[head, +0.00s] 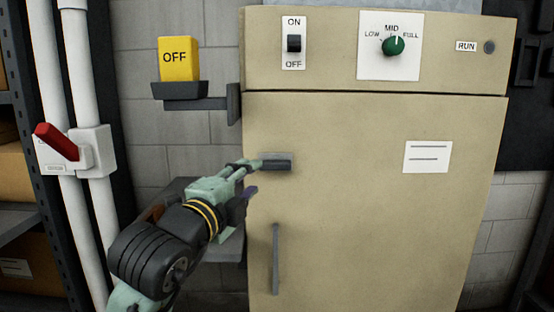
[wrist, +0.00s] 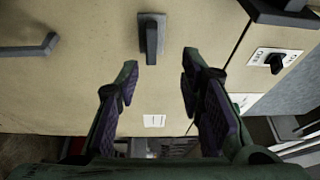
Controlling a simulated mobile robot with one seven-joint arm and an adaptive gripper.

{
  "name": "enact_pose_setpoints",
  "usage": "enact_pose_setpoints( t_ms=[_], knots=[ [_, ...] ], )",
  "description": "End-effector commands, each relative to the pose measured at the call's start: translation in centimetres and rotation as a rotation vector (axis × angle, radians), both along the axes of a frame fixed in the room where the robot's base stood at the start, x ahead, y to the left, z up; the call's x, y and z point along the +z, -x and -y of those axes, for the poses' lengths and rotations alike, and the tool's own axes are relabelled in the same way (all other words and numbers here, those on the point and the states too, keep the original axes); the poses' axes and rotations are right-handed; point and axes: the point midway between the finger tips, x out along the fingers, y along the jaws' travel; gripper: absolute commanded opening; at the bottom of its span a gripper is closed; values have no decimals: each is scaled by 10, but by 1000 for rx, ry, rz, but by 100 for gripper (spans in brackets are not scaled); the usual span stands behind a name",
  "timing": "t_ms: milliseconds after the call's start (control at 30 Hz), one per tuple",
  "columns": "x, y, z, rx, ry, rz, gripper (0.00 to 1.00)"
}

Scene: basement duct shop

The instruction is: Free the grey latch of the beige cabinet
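The beige cabinet (head: 350,230) fills the middle and right of the head view. Its grey latch (head: 278,161) is a small plate with a darker lever lying level near the door's left edge. In the wrist view the latch (wrist: 152,38) appears upright, beyond my fingertips and roughly between their lines. My gripper (head: 248,178) is open and empty at the door's left side; it also shows in the wrist view (wrist: 160,62). In the head view the upper finger overlaps the latch's left end; I cannot tell whether it touches.
A grey door handle (head: 276,258) is below the latch. Above are an ON/OFF switch (head: 294,43), a green dial (head: 393,45) and a RUN lamp (head: 489,47). A yellow OFF block (head: 179,58) sits on a bracket at left. A red lever (head: 57,140) is on the white pipes.

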Motion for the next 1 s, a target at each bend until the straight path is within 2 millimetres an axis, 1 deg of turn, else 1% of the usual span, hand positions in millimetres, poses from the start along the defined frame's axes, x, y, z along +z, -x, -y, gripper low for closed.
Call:
enact_pose_setpoints(
  t_ms=[67,167,267,500,633,800,1000],
  knots=[
    [-7,-4,7,-18,-41,-28,35],
    [-8,-12,12,-23,-47,-32,35],
    [-8,-26,19,-24,-45,-33,35],
    [-6,-69,36,-23,-42,-30,35],
    [-7,-87,43,-21,-42,-29,35],
    [-8,-99,48,-20,-43,-27,35],
    [-9,-101,49,-19,-42,-26,35]
  ],
)
